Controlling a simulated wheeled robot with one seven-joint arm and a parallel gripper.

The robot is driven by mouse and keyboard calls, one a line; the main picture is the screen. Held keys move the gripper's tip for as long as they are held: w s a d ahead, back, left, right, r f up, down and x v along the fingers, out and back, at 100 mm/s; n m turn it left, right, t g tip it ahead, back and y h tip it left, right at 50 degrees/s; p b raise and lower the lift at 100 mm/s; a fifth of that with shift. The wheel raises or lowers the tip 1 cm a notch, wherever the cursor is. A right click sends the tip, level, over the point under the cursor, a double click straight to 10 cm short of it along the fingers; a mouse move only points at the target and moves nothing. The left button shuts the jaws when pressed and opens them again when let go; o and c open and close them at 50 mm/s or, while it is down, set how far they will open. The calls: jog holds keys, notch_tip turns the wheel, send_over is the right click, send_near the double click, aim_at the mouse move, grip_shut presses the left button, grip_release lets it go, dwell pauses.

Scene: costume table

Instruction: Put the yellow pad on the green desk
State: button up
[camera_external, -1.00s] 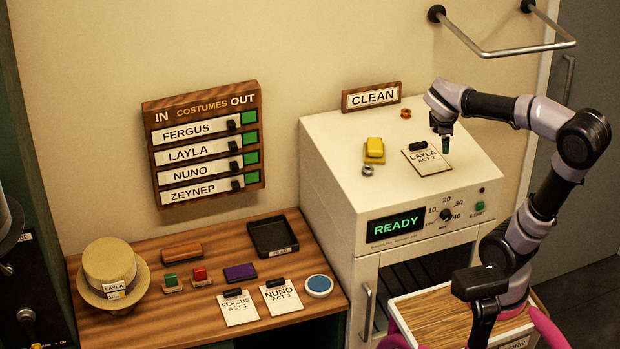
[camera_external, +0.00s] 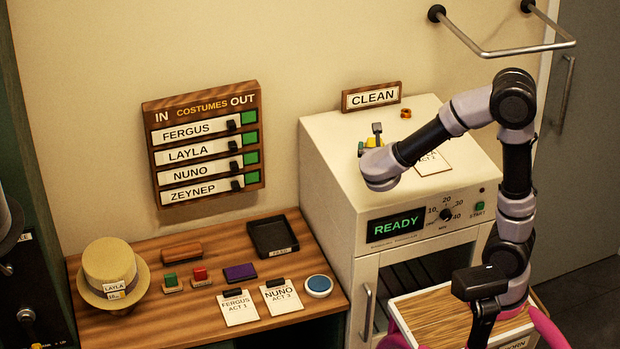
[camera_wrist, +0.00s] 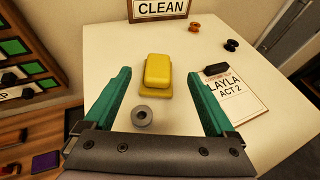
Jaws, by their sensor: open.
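The yellow pad (camera_wrist: 158,72) sits on top of the white cabinet (camera_wrist: 100,45), a raised block on a wider yellow base. In the external view the pad (camera_external: 370,143) is mostly hidden by my wrist. My gripper (camera_wrist: 158,80) is open, with its green fingers to the left and right of the pad, apart from it, and nothing held. The pad appears ahead of the fingers; the exact height gap is unclear. The wood-topped desk (camera_external: 190,320) stands left of the cabinet, with dark green showing below its top. No wholly green desk is clear.
A grey ring (camera_wrist: 142,116) lies close in front of the pad. The Layla card (camera_wrist: 238,92) lies to its right. Orange (camera_wrist: 193,28) and black (camera_wrist: 231,45) spools lie farther back. The CLEAN sign (camera_wrist: 160,8) stands behind. The wooden desk holds a hat, stamps, cards and a black tray (camera_external: 273,238).

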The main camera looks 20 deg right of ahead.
aim_at(374, 141)
jog(key=shift+f, duration=0.9)
jog(key=shift+w+d+f, duration=0.15)
jog(key=shift+w+f, duration=0.05)
jog(key=shift+f, duration=0.1)
jog(key=x, duration=0.5)
jog(key=shift+w, duration=0.1)
jog(key=x, duration=0.5)
jog(key=shift+w+r, duration=0.25)
jog(key=shift+r, duration=0.15)
jog(key=c, duration=1.3)
